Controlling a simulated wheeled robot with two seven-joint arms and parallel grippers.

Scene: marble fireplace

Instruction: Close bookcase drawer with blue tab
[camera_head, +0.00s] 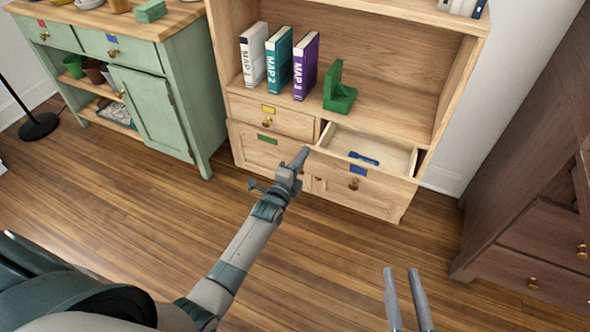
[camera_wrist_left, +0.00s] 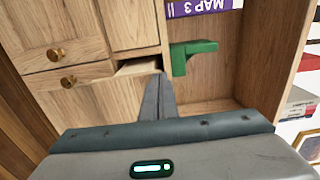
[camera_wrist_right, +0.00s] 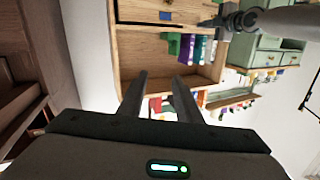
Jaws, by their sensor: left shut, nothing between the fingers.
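The bookcase drawer (camera_head: 391,185) with the blue tab (camera_head: 358,170) is pulled out, at the lower right of the wooden bookcase. A small blue object (camera_head: 364,158) lies inside it. The blue tab also shows in the right wrist view (camera_wrist_right: 165,16). My left gripper (camera_head: 301,156) is shut and empty, just left of the drawer's front; I cannot tell whether it touches. In the left wrist view its fingers (camera_wrist_left: 157,92) are together before the bookcase. My right gripper (camera_head: 403,275) is open and empty, low and well away from the drawer.
Drawers with yellow (camera_head: 268,109) and green (camera_head: 267,139) tabs are shut. Books (camera_head: 279,60) and a green bookend (camera_head: 340,92) stand on the shelf above. A green cabinet (camera_head: 155,105) is on the left, a dark dresser (camera_head: 540,225) on the right. Floor in front is clear.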

